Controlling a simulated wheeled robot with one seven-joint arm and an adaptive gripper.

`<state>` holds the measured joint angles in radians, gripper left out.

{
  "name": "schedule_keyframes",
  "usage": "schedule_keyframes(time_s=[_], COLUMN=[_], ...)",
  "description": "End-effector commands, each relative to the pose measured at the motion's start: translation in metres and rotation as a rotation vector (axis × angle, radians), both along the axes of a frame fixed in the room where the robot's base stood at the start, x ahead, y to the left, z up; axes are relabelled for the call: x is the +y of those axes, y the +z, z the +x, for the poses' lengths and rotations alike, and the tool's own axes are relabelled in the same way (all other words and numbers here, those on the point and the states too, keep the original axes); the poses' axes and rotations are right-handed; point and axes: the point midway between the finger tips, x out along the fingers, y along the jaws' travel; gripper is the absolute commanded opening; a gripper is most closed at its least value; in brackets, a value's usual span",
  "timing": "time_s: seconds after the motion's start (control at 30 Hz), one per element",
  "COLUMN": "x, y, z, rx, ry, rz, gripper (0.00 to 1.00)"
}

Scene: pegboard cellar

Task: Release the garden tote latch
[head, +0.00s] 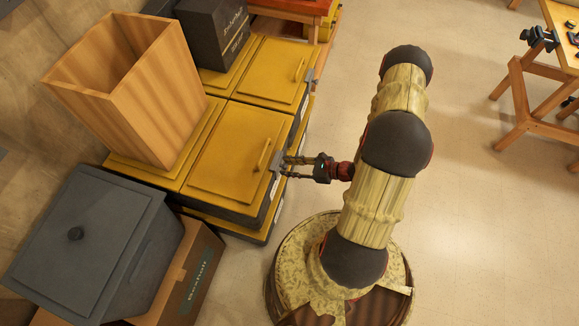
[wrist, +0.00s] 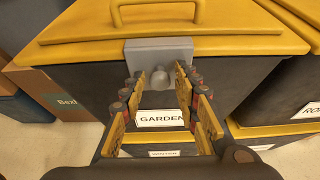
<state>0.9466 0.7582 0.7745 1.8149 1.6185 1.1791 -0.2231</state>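The garden tote has a yellow lid (head: 225,145) with a handle and a dark body. In the wrist view, its lid (wrist: 230,38) looks closed and a white label (wrist: 162,117) reads GARDEN. The grey latch (wrist: 158,52) sits at the front middle of the lid edge, with a rounded knob (wrist: 158,78) low on it. In the head view the latch (head: 275,184) is partly visible at the tote's right edge. My gripper (head: 287,167) is at the latch. In the wrist view, its fingers (wrist: 160,88) are apart, one either side of the knob; contact cannot be told.
Another yellow-lidded tote (head: 270,72) stands behind. A wooden planter box (head: 130,95) and a black box (head: 212,32) rest on lids. A grey lidded bin (head: 85,245) sits at lower left. A wooden workbench (head: 520,90) is far right; the floor between is clear.

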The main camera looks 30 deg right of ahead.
Motion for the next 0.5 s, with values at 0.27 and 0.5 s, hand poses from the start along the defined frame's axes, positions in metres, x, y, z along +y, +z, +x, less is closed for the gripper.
schedule_keyframes(time_s=[0.27, 0.5], x=[-0.0001, -0.0002], y=[0.0, 0.0], z=[-0.0001, 0.0001], rx=[0.0, 0.0], ry=[0.0, 0.0], rz=[0.0, 0.0], gripper=[0.13, 0.0])
